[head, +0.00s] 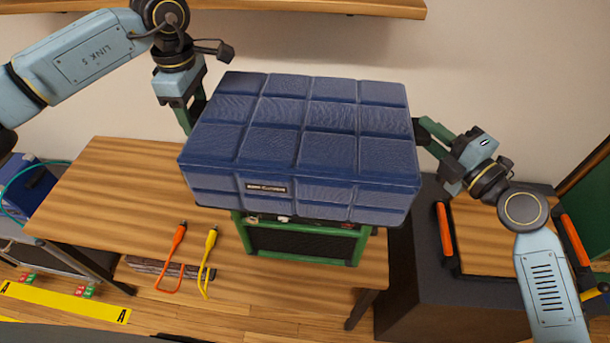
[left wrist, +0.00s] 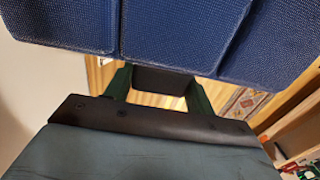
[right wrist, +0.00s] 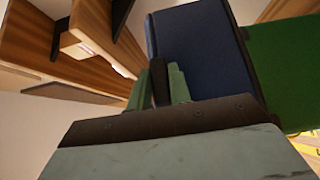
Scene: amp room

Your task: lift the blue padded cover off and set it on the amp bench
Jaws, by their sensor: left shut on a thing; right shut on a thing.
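The blue padded cover (head: 300,140) is a quilted box shape with a small label on its front. It is held level above a green-framed amp (head: 305,243), whose dark front and row of knobs show below the cover's lower edge. The amp's top is hidden, so I cannot tell whether any of it is still inside the cover. My left gripper (head: 192,112) is shut at the cover's left side, on a dark handle (left wrist: 163,80). My right gripper (head: 424,130) is shut at the right side, on a dark handle (right wrist: 160,82).
The amp stands on a wooden bench (head: 120,190). An orange cable (head: 178,240) and a yellow cable (head: 211,243) lie at its front. To the right is a lower dark stand with a wooden top (head: 490,235) between orange-padded bars. A wall shelf (head: 300,6) is above.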

